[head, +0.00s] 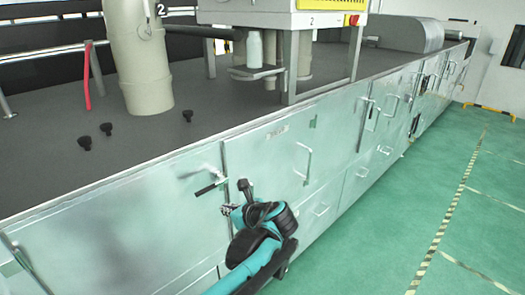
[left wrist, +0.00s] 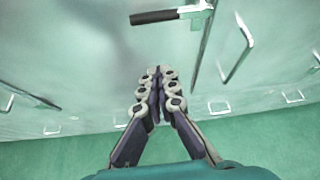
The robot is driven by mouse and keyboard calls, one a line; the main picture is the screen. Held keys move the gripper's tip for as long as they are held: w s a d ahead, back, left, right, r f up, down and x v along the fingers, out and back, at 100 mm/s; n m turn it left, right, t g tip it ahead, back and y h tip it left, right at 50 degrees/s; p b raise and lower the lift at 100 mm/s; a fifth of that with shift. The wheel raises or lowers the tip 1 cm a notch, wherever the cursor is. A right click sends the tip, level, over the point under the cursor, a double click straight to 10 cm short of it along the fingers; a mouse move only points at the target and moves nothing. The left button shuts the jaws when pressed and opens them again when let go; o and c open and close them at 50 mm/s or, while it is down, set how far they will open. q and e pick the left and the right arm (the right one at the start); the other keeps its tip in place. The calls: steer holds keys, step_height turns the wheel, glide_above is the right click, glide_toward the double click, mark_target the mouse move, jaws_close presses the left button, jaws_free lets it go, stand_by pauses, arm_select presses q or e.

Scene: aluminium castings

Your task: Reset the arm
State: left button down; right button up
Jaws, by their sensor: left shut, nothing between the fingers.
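My left gripper (head: 226,209) is in front of the metal cabinet front, beside a black latch handle (head: 205,190) and a little below it. In the left wrist view the gripper (left wrist: 158,74) has its fingers together, with nothing between them. The black handle (left wrist: 155,17) shows there above the fingertips, apart from them. My left arm reaches up from the lower edge of the head view. My right gripper is in neither view.
The long metal cabinet (head: 120,230) has a door with a bar handle (head: 303,160) right of the gripper. Its dark top (head: 60,185) carries a beige column (head: 140,60) and several black knobs. Open green floor (head: 400,220) lies to the right, with yellow dashed lines.

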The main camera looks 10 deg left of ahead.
arm_select(q)
steer(key=s+d+f+n+h+b, duration=0.1)
steer(key=s+f+n+h+b, duration=0.8)
steer(key=s+f+n, duration=1.1)
steer(key=s+n+b, duration=0.1)
steer(key=n+b, duration=0.2)
steer(key=n, duration=0.1)
steer(key=shift+s+d+f+n+g, duration=0.25)
steer(key=shift+s+d+n+g, duration=0.05)
steer(key=shift+s+d+n, duration=0.1)
